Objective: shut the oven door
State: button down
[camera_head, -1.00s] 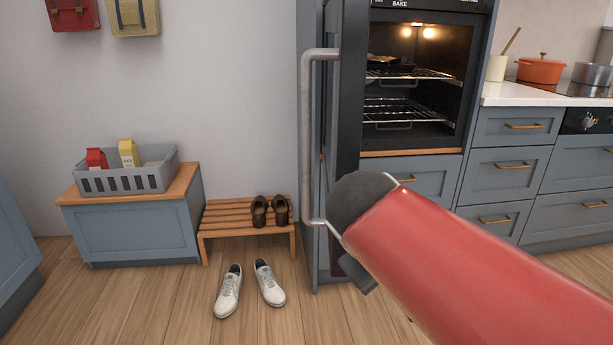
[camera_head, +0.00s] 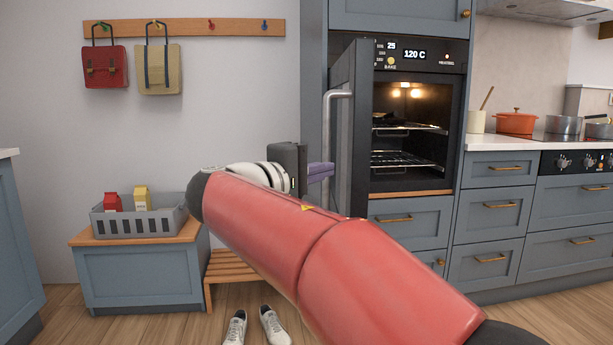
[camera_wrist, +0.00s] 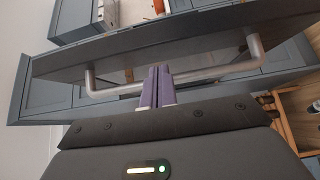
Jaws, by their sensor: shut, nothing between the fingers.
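The oven (camera_head: 410,135) is built into the tall cabinet, lit inside, with wire racks in its cavity. Its door (camera_head: 351,135) stands wide open, hinged on the left and swung out toward me. The door's bar handle (camera_head: 328,125) is on the side toward my gripper. My gripper (camera_head: 320,172) is shut and empty, with purple fingers, just left of the door near the handle. In the wrist view the fingertips (camera_wrist: 157,72) reach the handle bar (camera_wrist: 207,74) and overlap it, pointing at the door face (camera_wrist: 185,45). I cannot tell whether they touch it.
A low blue cabinet (camera_head: 140,275) with a grey crate (camera_head: 140,222) stands at the left. White shoes (camera_head: 271,326) lie on the floor before a slatted bench (camera_head: 228,268). Drawers and a counter with an orange pot (camera_head: 515,122) are at the right.

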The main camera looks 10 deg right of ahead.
aim_at(349, 165)
jog(key=shift+x, duration=2.05)
jog(key=shift+d, duration=0.1)
